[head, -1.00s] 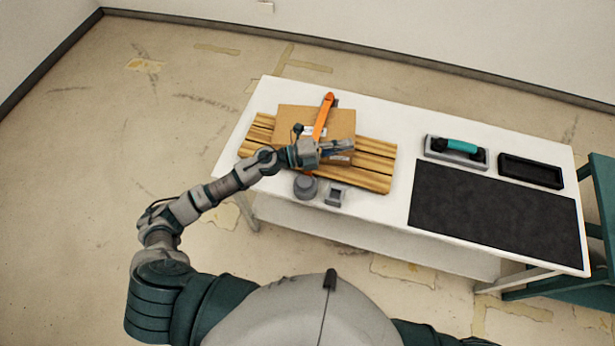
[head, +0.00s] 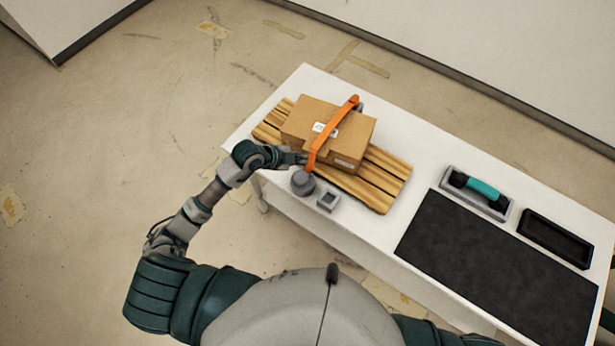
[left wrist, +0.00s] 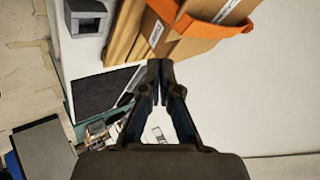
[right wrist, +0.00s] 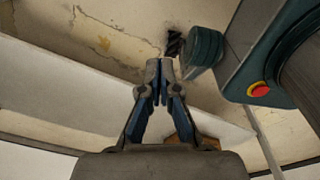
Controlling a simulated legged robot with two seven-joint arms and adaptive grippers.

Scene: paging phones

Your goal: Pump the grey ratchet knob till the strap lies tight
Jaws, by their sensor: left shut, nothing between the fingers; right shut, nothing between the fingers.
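The grey round knob (head: 302,184) stands at the table's near left edge, by the lower end of the orange strap (head: 329,134). The strap runs across a cardboard box (head: 296,118) on a slatted wooden pallet (head: 376,190). The strap also shows at the top of the left wrist view (left wrist: 215,22). My left gripper (head: 302,158) is shut and empty, just behind the knob and beside the strap's lower end; its fingertips show in the left wrist view (left wrist: 160,70). My right gripper (right wrist: 160,70) is shut and empty, away from these things.
A small grey block with a square opening (head: 328,200) stands right of the knob. Further right are a teal-handled tool (head: 478,190), a black tray (head: 555,238) and a dark mat (head: 480,270). The white table (head: 423,170) is bare between pallet and tool.

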